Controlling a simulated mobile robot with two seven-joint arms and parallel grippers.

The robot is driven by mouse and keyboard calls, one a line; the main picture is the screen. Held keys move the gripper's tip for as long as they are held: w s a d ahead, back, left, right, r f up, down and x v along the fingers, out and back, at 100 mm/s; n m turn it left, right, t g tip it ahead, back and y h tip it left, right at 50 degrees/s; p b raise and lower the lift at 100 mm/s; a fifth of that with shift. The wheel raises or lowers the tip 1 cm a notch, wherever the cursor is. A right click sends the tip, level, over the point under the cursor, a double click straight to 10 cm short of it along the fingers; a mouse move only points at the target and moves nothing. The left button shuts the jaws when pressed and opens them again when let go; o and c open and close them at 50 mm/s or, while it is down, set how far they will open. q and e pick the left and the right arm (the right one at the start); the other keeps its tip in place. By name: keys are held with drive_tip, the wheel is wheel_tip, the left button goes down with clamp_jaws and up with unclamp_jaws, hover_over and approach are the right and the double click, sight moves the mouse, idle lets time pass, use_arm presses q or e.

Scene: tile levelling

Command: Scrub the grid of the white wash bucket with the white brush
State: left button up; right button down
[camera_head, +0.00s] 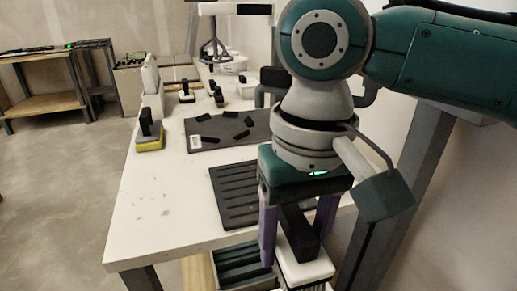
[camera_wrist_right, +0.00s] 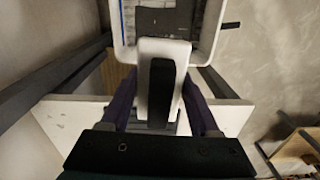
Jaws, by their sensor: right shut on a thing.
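My right gripper (camera_head: 297,240) points down past the table's front edge. Its purple fingers are shut on the black handle of the white brush (camera_head: 306,269). In the right wrist view the brush (camera_wrist_right: 178,52) shows between the fingers, its white body around the black handle (camera_wrist_right: 161,92). A white-rimmed bucket (camera_wrist_right: 208,38) with a dark grey inside stands beyond it at the top of that view. The brush overlaps the bucket's near rim in the picture; I cannot tell whether they touch. The brush hides part of the grid. My left gripper is not in view.
The white table (camera_head: 150,205) holds a black ribbed tray (camera_head: 232,189), a dark mat (camera_head: 205,128) with black pieces, and a yellow sponge float (camera_head: 150,140). A ribbed dark crate (camera_head: 240,262) sits below the table edge.

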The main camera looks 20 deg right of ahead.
drive_tip(key=s+f+b, duration=0.1)
drive_tip(key=f+b, duration=0.7)
drive_tip(key=f, duration=0.3)
drive_tip(key=s+a+f+b, duration=0.1)
drive_tip(key=f+b, duration=0.8)
drive_tip(key=f, duration=0.2)
drive_tip(key=s+a+f+b, duration=0.1)
drive_tip(key=f+b, duration=0.7)
drive_tip(key=f, duration=0.3)
drive_tip(key=shift+s+f+b, duration=0.25)
drive_tip(key=shift+s+b, duration=0.05)
drive_tip(key=shift+f+b, duration=0.25)
drive_tip(key=shift+b, duration=0.2)
drive_tip(key=shift+a+r, duration=0.1)
drive_tip(key=shift+p, duration=0.65)
drive_tip(key=shift+f, duration=0.7)
